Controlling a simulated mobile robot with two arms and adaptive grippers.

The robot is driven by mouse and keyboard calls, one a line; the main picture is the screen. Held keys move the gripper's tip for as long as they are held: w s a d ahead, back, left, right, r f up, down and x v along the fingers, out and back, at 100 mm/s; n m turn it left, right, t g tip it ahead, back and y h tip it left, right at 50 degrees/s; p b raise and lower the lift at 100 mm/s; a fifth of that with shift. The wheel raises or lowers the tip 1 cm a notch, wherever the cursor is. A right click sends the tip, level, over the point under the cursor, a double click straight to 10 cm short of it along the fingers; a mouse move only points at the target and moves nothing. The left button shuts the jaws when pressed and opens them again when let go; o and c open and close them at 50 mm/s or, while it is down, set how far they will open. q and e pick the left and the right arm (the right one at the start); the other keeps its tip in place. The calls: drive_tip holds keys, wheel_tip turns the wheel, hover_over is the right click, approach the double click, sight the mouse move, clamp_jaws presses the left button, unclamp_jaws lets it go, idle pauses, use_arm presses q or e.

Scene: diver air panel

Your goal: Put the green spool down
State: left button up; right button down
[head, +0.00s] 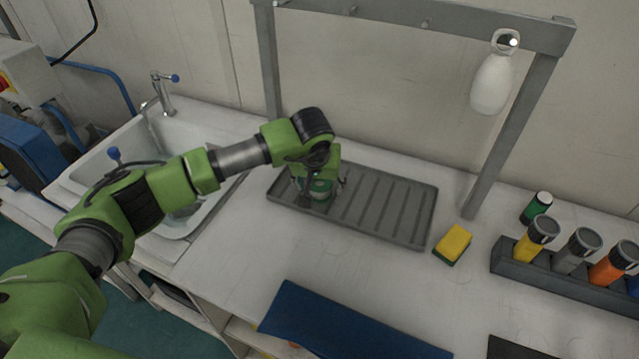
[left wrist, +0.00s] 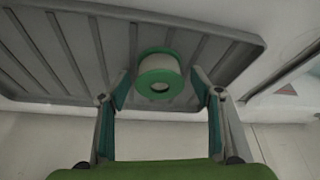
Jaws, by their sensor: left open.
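My left gripper (left wrist: 160,88) is open, with one finger on each side of the spool and gaps between the fingers and the spool. In the head view the spool (head: 320,187) is partly hidden under my left gripper (head: 322,190), at the left end of the tray (head: 400,207). My right gripper is in neither view.
A sink (head: 125,160) with a tap lies left of the tray. A yellow sponge (head: 453,243) lies to its right, near a rack (head: 510,262) of coloured cylinders. A blue cloth (head: 335,325) lies in front. A grey frame (head: 510,130) stands behind, holding a white bottle (head: 491,85).

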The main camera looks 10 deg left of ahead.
use_arm(q)
drive_tip(key=shift+s+r, duration=0.1)
drive_tip(key=shift+r, duration=0.4)
drive_tip(key=b+v, duration=0.2)
drive_tip(key=v, duration=0.9)
drive_tip(key=shift+s, duration=0.2)
drive_tip(key=shift+r, duration=0.1)
